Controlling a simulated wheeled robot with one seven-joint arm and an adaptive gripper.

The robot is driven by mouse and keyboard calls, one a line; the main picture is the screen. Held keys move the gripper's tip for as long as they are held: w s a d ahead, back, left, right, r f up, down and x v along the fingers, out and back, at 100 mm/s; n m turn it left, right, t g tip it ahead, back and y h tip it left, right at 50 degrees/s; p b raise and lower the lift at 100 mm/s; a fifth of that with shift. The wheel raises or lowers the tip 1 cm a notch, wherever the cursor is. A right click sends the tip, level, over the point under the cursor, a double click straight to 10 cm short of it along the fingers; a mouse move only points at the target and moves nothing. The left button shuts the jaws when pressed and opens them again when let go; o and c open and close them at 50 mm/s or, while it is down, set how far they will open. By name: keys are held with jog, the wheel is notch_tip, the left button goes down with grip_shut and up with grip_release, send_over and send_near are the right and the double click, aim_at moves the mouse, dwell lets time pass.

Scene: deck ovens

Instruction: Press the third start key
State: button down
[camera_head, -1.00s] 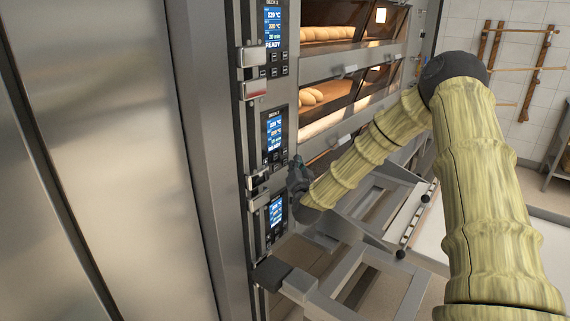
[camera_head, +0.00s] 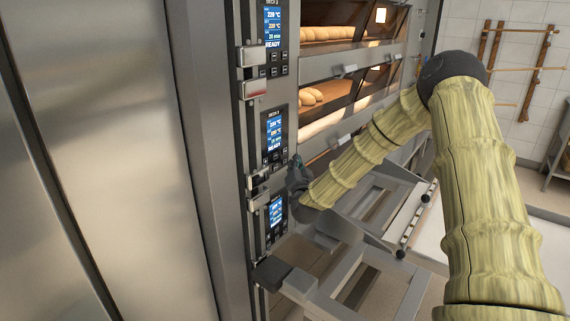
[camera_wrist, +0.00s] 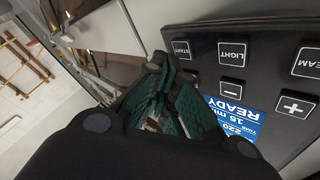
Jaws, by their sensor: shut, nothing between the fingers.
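The start key (camera_wrist: 181,49) is a dark square key with a white outline, lettered START, at the top left of the control panel in the wrist view. My gripper (camera_wrist: 158,62) is shut and empty, its teal-padded fingertips just left of this key. Whether they touch it cannot be told. In the head view my gripper (camera_head: 296,163) is by the lower right of the middle control panel (camera_head: 273,137), above the lower panel (camera_head: 275,220). It hides part of the keys there. The screen (camera_wrist: 232,112) beside the keys reads READY.
The light key (camera_wrist: 232,52), minus key (camera_wrist: 232,87) and plus key (camera_wrist: 294,107) are close by. An upper panel (camera_head: 272,40) sits above. Oven decks with bread loaves (camera_head: 328,33) lie right of the panels. A grey frame (camera_head: 365,285) stands below my arm.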

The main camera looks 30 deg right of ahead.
jog(key=shift+w+a, duration=0.1)
jog(key=shift+w, duration=0.15)
jog(key=shift+w+a, duration=0.15)
jog(key=shift+w, duration=0.2)
dwell(0.9)
jog(key=shift+s, duration=0.1)
dwell(0.3)
jog(key=shift+s+d, duration=0.3)
jog(key=shift+s, duration=0.35)
jog(key=shift+s+d+p, duration=0.15)
jog(key=shift+s+d, duration=0.15)
jog(key=shift+s, duration=0.45)
jog(key=shift+s+d+p, duration=0.1)
jog(key=shift+s+d, duration=0.25)
jog(key=shift+s, duration=0.45)
jog(key=shift+s+d+p, duration=0.15)
jog(key=shift+s+d, duration=0.15)
jog(key=shift+s, duration=0.45)
